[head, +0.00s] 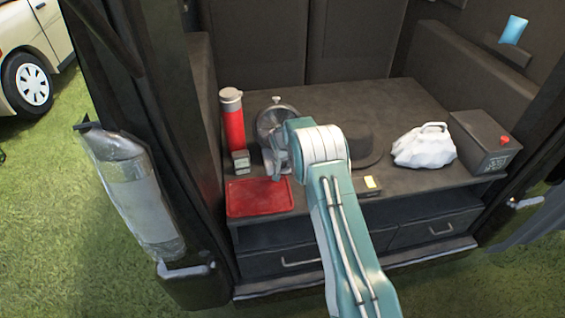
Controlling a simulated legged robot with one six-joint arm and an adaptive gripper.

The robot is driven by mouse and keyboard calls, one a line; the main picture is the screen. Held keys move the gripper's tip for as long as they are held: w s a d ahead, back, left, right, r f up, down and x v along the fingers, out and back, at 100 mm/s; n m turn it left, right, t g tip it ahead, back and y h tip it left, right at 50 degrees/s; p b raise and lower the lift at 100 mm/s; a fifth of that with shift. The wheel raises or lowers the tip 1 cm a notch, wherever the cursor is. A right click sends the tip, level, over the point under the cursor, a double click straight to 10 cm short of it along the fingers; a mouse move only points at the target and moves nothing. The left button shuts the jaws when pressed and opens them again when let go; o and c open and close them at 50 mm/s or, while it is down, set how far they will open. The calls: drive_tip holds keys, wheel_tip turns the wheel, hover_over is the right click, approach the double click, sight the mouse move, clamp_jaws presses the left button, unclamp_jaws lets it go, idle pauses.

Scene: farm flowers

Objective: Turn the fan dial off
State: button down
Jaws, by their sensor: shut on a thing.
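The fan (269,119) is a round grey cage with a small knob-like piece on top, standing on the dark shelf of the vehicle. My arm covers its right side and lower part. My gripper (277,172) is low in front of the fan, at its base, pointing down and left. The gripper is small here and partly covered by my wrist. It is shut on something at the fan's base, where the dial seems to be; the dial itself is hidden.
A red flask (233,122) and a small grey box (240,162) stand left of the fan. A red tray (258,197) lies in front. A dark hat (368,145), a white bag (424,147) and a dark box (484,140) are at right. Drawers (432,231) are below.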

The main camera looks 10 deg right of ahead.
drive_tip(key=shift+s+a+f, duration=0.1)
drive_tip(key=shift+s+f, duration=0.05)
drive_tip(key=shift+f, duration=0.15)
drive_tip(key=shift+c, duration=1.3)
unclamp_jaws()
drive_tip(key=shift+r, duration=0.15)
drive_tip(key=shift+r, duration=0.45)
drive_tip(key=v, duration=1.1)
drive_tip(key=shift+a+f, duration=0.15)
